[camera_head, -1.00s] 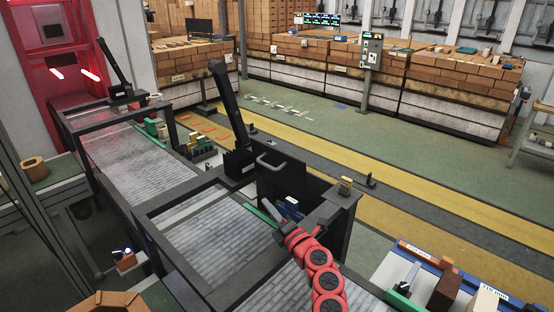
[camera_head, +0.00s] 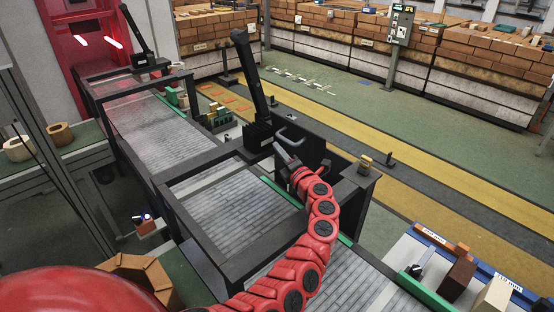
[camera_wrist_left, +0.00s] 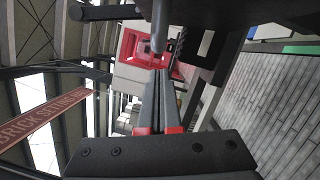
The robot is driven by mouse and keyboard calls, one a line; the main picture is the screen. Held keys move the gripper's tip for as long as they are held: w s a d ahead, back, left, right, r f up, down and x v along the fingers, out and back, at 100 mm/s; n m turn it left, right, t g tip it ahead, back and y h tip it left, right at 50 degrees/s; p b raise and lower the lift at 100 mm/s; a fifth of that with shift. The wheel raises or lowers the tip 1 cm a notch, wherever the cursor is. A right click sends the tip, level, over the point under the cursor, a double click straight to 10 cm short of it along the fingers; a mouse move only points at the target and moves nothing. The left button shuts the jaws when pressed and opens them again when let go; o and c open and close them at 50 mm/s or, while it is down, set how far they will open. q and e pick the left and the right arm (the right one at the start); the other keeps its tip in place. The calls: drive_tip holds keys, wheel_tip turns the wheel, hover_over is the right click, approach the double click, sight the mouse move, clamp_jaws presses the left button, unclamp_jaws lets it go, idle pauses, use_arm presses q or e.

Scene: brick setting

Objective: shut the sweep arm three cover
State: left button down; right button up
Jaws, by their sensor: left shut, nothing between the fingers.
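A dark cover panel (camera_head: 318,147) with a grey bar handle (camera_head: 291,136) stands beside the black sweep arm (camera_head: 254,80) at the conveyor frame's far side. It looks swung out from the frame, but the exact angle is hard to tell. My left gripper (camera_head: 279,149) is shut and empty, its tip close to the handle; I cannot tell whether they touch. In the left wrist view the closed fingers (camera_wrist_left: 160,78) point toward a grey rod (camera_wrist_left: 160,25), probably the handle. My left arm hides part of the frame. My right gripper is not in view.
The slatted conveyor (camera_head: 225,205) runs under dark frames. Another sweep arm (camera_head: 136,38) stands farther back. A blue-edged bench (camera_head: 480,265) with blocks is at the right. The floor with yellow stripes (camera_head: 420,175) beyond the cover is mostly clear.

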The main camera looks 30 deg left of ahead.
use_arm(q)
drive_tip(key=shift+w+d+r, duration=0.15)
drive_tip(key=shift+w+r, duration=0.05)
drive_tip(key=shift+w, duration=0.45)
drive_tip(key=shift+w+d, duration=0.1)
drive_tip(key=shift+w, duration=0.1)
